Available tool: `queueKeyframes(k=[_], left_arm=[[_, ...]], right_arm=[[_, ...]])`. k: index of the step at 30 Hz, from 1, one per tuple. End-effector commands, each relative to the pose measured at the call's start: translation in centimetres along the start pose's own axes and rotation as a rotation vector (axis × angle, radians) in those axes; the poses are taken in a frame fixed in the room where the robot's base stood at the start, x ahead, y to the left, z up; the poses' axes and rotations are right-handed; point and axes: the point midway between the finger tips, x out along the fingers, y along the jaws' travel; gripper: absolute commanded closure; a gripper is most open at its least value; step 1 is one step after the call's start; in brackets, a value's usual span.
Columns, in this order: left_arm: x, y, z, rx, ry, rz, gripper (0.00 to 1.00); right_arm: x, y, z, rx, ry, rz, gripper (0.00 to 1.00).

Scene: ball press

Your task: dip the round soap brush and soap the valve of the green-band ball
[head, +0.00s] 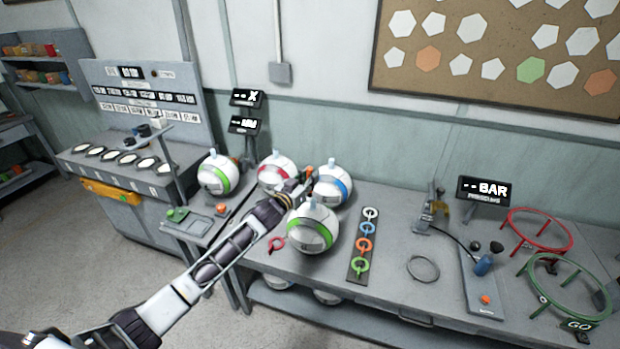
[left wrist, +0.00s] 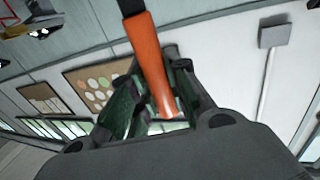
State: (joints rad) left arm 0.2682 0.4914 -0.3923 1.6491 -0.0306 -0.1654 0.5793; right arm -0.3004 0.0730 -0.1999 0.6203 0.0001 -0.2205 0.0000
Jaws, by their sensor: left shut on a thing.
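My left gripper (head: 299,189) is over the bench, just above the front green-band ball (head: 312,232), a white ball with a valve on top. It is shut on the orange handle of the soap brush (left wrist: 150,60). In the left wrist view the brush rises between the fingers, with a dark part at the upper edge; its working end is cut off, so its shape cannot be told. Another green-band ball (head: 217,178) stands further left. A gap between the brush and the front ball's valve cannot be judged. My right gripper is out of view.
A red-band ball (head: 268,176) and a blue-band ball (head: 334,190) stand close behind the gripper. A grey tray (head: 190,229) with a green item lies left. A strip of coloured rings (head: 355,268) lies right of the front ball. Red (head: 511,214) and green (head: 538,258) hoops stand far right.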

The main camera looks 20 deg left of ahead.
Motion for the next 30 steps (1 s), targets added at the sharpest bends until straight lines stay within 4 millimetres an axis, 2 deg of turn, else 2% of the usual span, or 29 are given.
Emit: queueKeyframes(k=[17, 26, 30], left_arm=[[0.0, 0.0, 0.5, -0.001, 0.0, 0.0, 0.99], [0.0, 0.0, 2.2, 0.0, -0.001, -0.001, 0.99], [0.0, 0.0, 3.2, 0.0, 0.001, 0.0, 0.99]], right_arm=[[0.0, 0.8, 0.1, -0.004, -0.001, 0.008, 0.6], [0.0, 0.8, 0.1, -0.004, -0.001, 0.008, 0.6], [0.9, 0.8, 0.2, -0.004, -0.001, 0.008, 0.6]])
